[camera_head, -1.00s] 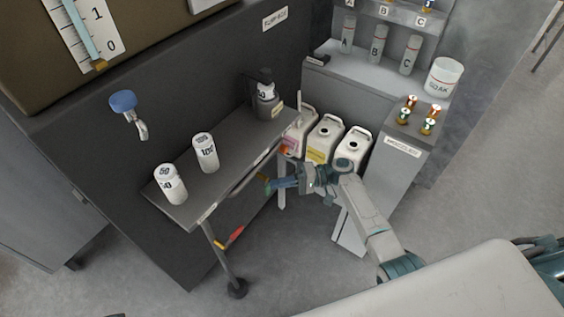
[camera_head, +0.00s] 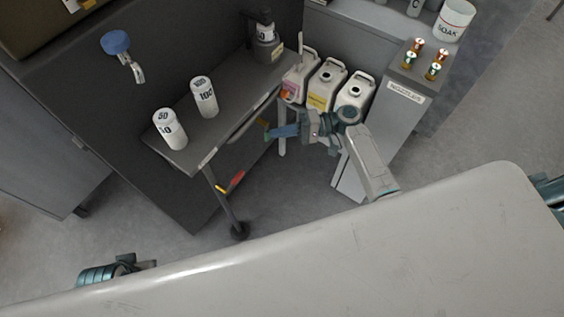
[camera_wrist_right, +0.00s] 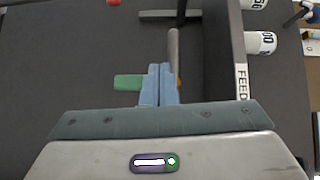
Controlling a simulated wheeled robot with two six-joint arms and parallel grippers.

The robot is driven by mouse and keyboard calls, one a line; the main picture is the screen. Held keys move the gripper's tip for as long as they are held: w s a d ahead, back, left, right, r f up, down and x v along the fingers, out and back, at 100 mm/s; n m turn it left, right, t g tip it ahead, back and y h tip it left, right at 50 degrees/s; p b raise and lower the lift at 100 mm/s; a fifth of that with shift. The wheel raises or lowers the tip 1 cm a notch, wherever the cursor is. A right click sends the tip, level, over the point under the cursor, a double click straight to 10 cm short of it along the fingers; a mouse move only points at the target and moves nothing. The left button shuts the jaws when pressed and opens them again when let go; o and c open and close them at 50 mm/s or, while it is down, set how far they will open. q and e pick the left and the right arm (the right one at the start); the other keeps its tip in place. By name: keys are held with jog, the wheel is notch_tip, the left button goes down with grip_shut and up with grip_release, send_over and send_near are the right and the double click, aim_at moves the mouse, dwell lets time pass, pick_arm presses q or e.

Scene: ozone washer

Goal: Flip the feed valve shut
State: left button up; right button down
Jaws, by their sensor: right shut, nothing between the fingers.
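My right gripper (camera_head: 274,132) is shut and empty, at the pipe under the table's front edge. In the right wrist view its blue fingertips (camera_wrist_right: 160,70) are together. A green lever (camera_wrist_right: 128,82) sticks out left of the fingers, and a bit of orange (camera_wrist_right: 178,82) shows behind them on the right. The grey pipe (camera_wrist_right: 173,47) runs just beyond, beside the FEED label (camera_wrist_right: 242,83). The fingers hide the valve body; I cannot tell whether they touch the lever. Part of my left arm shows at bottom left in the head view, its fingers unclear.
White cylinders (camera_head: 204,97) stand on the grey table (camera_head: 184,148). A red and yellow handle (camera_head: 231,183) sits by the table leg. Several white jugs (camera_head: 326,85) stand right of the table, near my right arm. A narrow cabinet (camera_head: 385,115) stands beyond.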

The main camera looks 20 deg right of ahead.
pick_arm(q)
jog(key=shift+w+f, duration=0.1)
pick_arm(e)
jog(key=s+a+r, duration=0.1)
jog(key=s+a, duration=0.2)
jog(key=s, duration=0.8)
jog(key=shift+s+a, duration=0.2)
jog(key=shift+s, duration=0.2)
pick_arm(q)
jog(key=shift+s+a+f, duration=0.1)
jog(key=shift+s+f, duration=0.05)
jog(key=shift+s, duration=0.1)
pick_arm(e)
jog(key=shift+r, duration=0.15)
